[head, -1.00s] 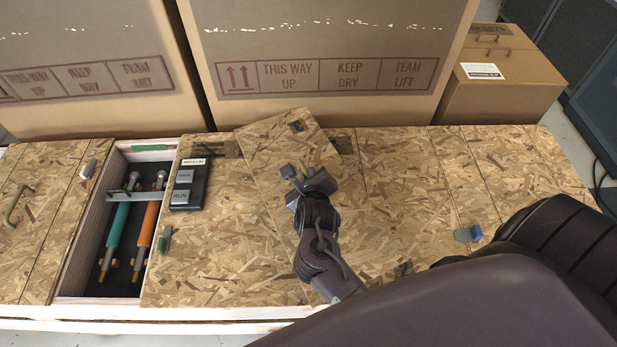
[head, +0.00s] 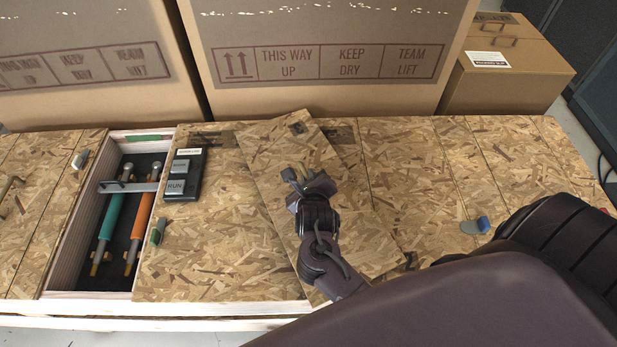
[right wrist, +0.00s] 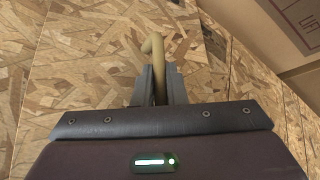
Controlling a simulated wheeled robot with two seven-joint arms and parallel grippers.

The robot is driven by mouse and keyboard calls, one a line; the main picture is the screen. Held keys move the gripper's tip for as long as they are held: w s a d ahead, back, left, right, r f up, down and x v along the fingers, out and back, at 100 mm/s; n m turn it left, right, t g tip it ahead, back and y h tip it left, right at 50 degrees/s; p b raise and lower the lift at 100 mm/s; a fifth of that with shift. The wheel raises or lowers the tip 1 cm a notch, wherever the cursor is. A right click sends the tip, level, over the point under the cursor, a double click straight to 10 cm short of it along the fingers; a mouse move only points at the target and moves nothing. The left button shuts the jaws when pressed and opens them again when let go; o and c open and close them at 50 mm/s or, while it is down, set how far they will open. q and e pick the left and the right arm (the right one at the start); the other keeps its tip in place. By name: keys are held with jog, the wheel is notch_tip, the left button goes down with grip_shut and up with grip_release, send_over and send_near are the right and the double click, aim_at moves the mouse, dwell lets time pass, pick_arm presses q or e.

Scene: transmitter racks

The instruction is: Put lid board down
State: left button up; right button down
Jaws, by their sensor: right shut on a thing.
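The lid board (head: 275,160) is a chipboard panel. It lies at a slant over the crate's other lid panels in the middle of the head view; whether it touches them all along cannot be told. My right gripper (head: 298,180) is over the board, and in the right wrist view its fingers (right wrist: 157,85) are shut on a tan handle (right wrist: 154,50) on the board. The open crate bay (head: 125,215) at the left holds a teal cylinder (head: 112,212) and an orange cylinder (head: 143,214) under a grey crossbar (head: 128,187). My left gripper is not in view.
A dark button box (head: 185,175) sits right of the open bay. A blue-and-grey clip (head: 475,225) lies on the right panels (head: 430,190). Large cartons (head: 330,60) stand along the back edge, with a smaller carton (head: 510,75) at the right.

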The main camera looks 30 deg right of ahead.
pick_arm(q)
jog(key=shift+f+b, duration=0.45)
jog(key=shift+b, duration=0.05)
pick_arm(e)
jog(key=shift+f, duration=0.35)
